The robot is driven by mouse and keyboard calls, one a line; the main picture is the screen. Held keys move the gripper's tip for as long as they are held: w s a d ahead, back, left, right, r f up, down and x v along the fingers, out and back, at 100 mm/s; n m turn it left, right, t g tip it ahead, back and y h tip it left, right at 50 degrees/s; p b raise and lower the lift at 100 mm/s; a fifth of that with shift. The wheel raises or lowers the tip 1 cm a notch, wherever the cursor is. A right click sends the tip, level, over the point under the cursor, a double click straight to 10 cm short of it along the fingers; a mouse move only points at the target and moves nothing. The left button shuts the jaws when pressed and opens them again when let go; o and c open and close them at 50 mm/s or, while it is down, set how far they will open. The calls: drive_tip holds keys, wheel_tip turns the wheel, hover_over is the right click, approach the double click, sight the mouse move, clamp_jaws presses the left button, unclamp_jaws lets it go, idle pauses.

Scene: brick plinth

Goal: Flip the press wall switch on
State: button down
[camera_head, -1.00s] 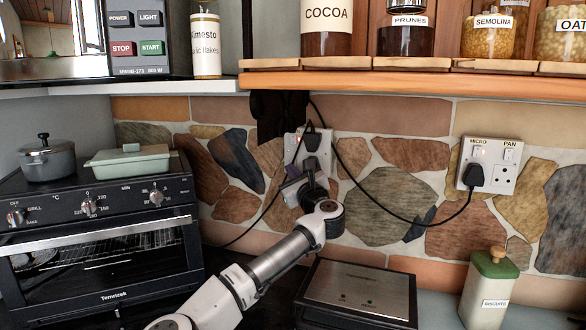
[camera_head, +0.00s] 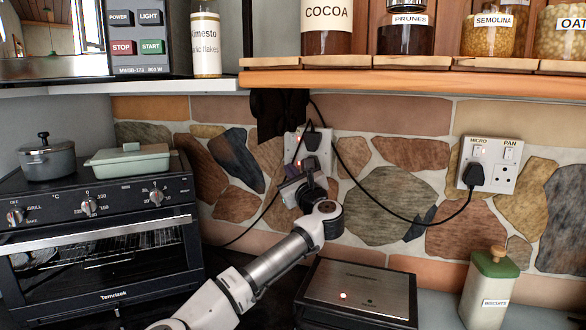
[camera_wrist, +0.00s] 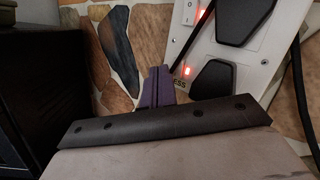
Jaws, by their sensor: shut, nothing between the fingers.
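The press switch (camera_wrist: 187,71) is on the left double wall socket (camera_wrist: 255,78), near a partly hidden label ending in "ESS". A red light glows at this switch in the wrist view. The socket also shows in the head view (camera_head: 293,147), partly covered by my gripper and plugs. My gripper (camera_wrist: 160,80) is shut and empty, its purple fingertips just left of the lit switch and close to the plate. I cannot tell whether they touch it. In the head view my gripper (camera_head: 291,176) is at the socket's lower left. The black press appliance (camera_head: 362,288) below has a red light lit.
Two black plugs and hanging cables crowd the socket. Another socket (camera_head: 491,165), labelled MICRO and PAN, is to the right. A toaster oven (camera_head: 100,240) stands left, a biscuit tin (camera_head: 489,290) right. A wooden shelf (camera_head: 420,82) with jars overhangs the wall.

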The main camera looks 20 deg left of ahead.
drive_tip(key=shift+s+r+b, duration=0.15)
drive_tip(key=shift+s+b, duration=0.1)
drive_tip(key=shift+s, duration=1)
drive_tip(key=shift+s+r+b, duration=0.15)
drive_tip(key=shift+s+b, duration=0.05)
drive_tip(key=shift+s, duration=1.05)
